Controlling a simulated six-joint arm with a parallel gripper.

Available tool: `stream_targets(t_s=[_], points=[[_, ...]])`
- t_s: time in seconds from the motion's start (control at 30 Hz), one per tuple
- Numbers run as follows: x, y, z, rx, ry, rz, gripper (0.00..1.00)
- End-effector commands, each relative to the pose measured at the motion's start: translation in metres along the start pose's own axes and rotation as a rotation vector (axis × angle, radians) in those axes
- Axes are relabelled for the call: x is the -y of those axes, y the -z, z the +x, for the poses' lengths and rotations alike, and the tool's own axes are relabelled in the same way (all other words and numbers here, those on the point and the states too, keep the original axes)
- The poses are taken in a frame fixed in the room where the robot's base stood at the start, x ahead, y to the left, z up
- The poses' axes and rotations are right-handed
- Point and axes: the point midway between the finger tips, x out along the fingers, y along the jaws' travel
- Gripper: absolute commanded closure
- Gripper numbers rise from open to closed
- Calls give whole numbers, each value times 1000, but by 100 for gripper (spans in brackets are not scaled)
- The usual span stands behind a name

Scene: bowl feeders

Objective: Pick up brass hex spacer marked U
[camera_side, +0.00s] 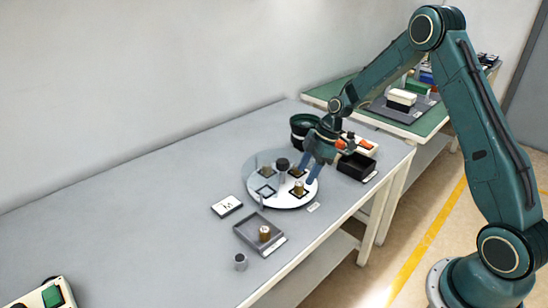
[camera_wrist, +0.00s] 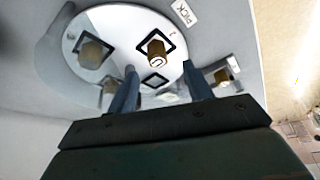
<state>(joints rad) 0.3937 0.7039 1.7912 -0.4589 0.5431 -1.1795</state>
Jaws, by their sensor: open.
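A white round plate (camera_side: 270,203) on the grey bench carries brass spacers in black square outlines. In the wrist view one brass hex spacer (camera_wrist: 157,48) stands just beyond my fingertips, with a rounded dark mark on its end that could be a U. Another brass spacer (camera_wrist: 92,55) stands to its left; its mark is not legible. In the side view brass spacers show at the plate's right (camera_side: 299,187) and farther back (camera_side: 296,172). My gripper (camera_side: 310,168) is open over the plate's right side, its fingers (camera_wrist: 160,78) apart with no spacer held between them.
A grey tray (camera_side: 246,237) holds a brass piece (camera_side: 264,234); a grey cylinder (camera_side: 240,262) stands in front. A white card (camera_side: 227,206) lies left of the plate. A black bowl (camera_side: 303,125) and black bin (camera_side: 356,165) stand near my gripper. The bench's left is largely clear.

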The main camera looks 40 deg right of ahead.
Motion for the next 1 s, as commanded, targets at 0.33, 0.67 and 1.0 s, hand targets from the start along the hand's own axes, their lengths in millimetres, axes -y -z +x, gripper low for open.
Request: stream_targets(t_s=[0.33,0.67,1.0], points=[[-3,-2,34,0,3,-1,49],[-3,-2,50,1,0,-1,49],[-3,-2,50,0,0,-1,49]])
